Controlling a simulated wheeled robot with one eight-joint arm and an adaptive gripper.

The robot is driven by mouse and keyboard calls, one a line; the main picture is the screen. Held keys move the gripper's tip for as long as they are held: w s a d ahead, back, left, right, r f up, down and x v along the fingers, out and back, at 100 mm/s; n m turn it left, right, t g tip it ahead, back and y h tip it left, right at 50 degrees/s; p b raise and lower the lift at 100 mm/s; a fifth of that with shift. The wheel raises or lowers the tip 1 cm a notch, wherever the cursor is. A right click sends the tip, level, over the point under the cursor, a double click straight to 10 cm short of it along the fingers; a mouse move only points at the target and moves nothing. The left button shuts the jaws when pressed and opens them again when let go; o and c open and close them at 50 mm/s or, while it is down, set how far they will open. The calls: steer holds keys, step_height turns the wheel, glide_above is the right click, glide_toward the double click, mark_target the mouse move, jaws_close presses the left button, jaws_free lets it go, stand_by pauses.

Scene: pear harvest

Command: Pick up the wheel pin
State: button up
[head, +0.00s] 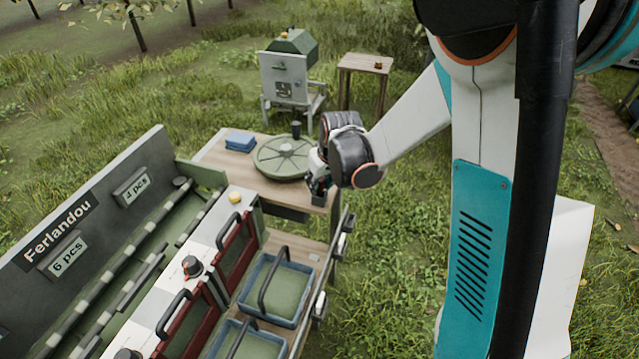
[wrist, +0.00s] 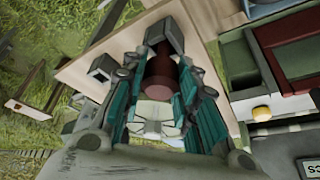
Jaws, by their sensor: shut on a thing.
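My gripper (head: 318,186) is at the right edge of the wooden table, just right of the round green wheel (head: 272,160). In the wrist view my gripper (wrist: 165,65) has its teal fingers closed on both sides of a dark red-brown cylinder, which looks like the wheel pin (wrist: 160,76). A grey square block (wrist: 165,36) shows at its far end; I cannot tell whether it is part of the pin. The pin is too small and hidden by the gripper to make out in the head view. A dark upright peg (head: 296,130) stands at the wheel.
Blue cloths or boxes (head: 240,142) lie left of the wheel. The Ferlandou sorting machine (head: 100,215), with a yellow button (head: 235,197), fills the left front. Blue-rimmed crates (head: 303,272) stand beside it. A small wooden stand (head: 365,63) is behind. Grass lies open to the right.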

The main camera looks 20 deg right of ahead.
step_height(320, 180, up, 26)
steer(key=p, duration=1)
steer(key=shift+p, duration=0.35)
